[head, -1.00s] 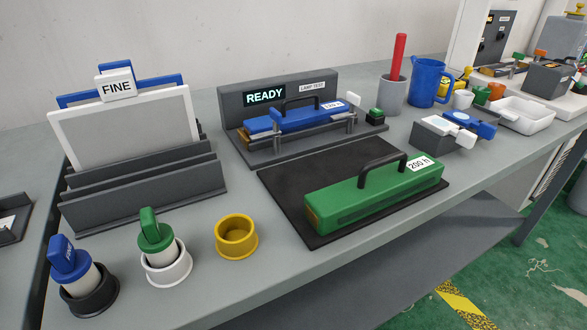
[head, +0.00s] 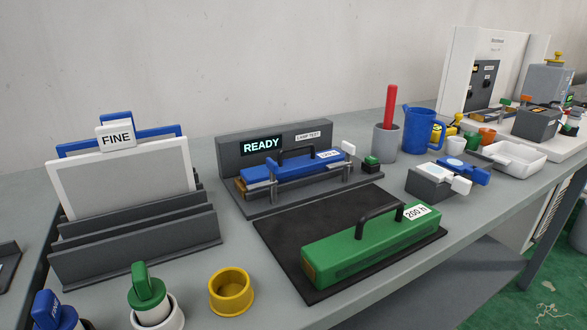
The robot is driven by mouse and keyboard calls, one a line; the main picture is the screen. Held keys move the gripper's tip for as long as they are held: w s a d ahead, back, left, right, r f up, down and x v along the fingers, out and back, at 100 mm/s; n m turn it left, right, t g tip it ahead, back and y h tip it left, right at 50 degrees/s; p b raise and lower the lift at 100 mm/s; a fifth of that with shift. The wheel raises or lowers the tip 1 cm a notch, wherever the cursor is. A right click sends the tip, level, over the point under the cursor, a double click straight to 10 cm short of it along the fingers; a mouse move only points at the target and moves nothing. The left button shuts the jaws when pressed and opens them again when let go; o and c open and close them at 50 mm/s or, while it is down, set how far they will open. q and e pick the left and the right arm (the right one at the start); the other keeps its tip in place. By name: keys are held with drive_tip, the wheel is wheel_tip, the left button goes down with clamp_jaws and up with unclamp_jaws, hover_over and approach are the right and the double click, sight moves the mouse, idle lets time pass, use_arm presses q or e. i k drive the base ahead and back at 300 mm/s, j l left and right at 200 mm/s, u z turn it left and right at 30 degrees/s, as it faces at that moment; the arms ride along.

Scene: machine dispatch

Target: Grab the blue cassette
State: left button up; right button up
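The blue cassette (head: 262,174) is a long blue block with a dark arched handle and a white label. It sits in a grey lamp test station (head: 228,155) whose display reads READY. Metal clamp posts stand along its front side. A green cassette (head: 372,246), with a dark handle and a label that seems to read 200 h, lies on a black mat (head: 275,225) in front of it. Neither of my grippers shows in the head view.
A rack (head: 140,246) with a framed panel marked FINE stands at left. A yellow ring (head: 231,294) and green-handled and blue-handled pieces are at the front left. A grey cup (head: 386,143) with a red stick, a blue jug (head: 418,130) and a white tray (head: 515,158) stand at right.

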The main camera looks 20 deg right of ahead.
sight(295, 168)
drive_tip(key=k+l+u, duration=0.35)
drive_tip(key=l, duration=0.15)
drive_tip(key=k+l+u, duration=0.15)
drive_tip(key=l+u, duration=0.15)
drive_tip(key=l, duration=0.15)
drive_tip(key=k+l+u, duration=0.35)
